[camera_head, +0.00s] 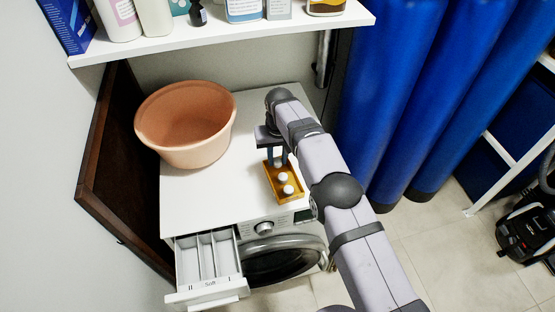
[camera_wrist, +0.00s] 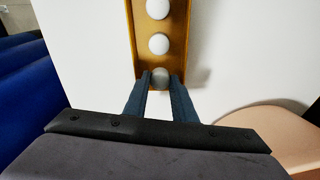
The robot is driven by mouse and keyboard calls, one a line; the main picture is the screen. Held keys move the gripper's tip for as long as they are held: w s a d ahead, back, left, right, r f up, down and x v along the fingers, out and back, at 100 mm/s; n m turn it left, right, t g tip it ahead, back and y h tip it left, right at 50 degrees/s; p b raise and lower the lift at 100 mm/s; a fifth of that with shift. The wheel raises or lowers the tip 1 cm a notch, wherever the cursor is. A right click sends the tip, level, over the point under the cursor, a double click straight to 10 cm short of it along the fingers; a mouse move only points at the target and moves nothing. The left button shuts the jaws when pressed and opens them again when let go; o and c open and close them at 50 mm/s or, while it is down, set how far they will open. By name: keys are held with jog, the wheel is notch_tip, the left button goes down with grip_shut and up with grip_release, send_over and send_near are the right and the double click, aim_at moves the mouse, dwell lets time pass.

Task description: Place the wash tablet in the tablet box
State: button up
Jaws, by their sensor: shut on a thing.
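The tablet box (camera_head: 272,187) is a narrow orange-yellow tray on top of the white washing machine. It also shows in the wrist view (camera_wrist: 148,63). Two white round tablets sit in it in a row, one in the middle (camera_wrist: 159,43) and one at the end away from my gripper (camera_wrist: 157,9). My gripper (camera_head: 278,162), with blue-grey fingers, points down at the box's far end in the head view. In the wrist view its fingers (camera_wrist: 159,82) are shut on a greyish-white wash tablet (camera_wrist: 160,76) at the box's near end. Whether this tablet touches the box floor cannot be told.
A terracotta-coloured basin (camera_head: 187,125) stands left of the box on the machine top. An open detergent drawer (camera_head: 208,262) juts from the machine's front. A shelf with bottles (camera_head: 220,35) hangs above. Blue cylinders (camera_head: 395,90) stand to the right. The machine top between basin and box is clear.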

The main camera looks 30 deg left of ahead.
jog(key=shift+f, duration=0.9)
jog(key=shift+f, duration=0.25)
jog(key=o, duration=0.7)
jog(key=shift+o, duration=0.2)
jog(key=shift+r, duration=0.1)
notch_tip(320, 180, up, 12)
jog(key=s+b, duration=0.1)
jog(key=b, duration=0.1)
jog(key=shift+d, duration=0.45)
jog(key=shift+r, duration=0.1)
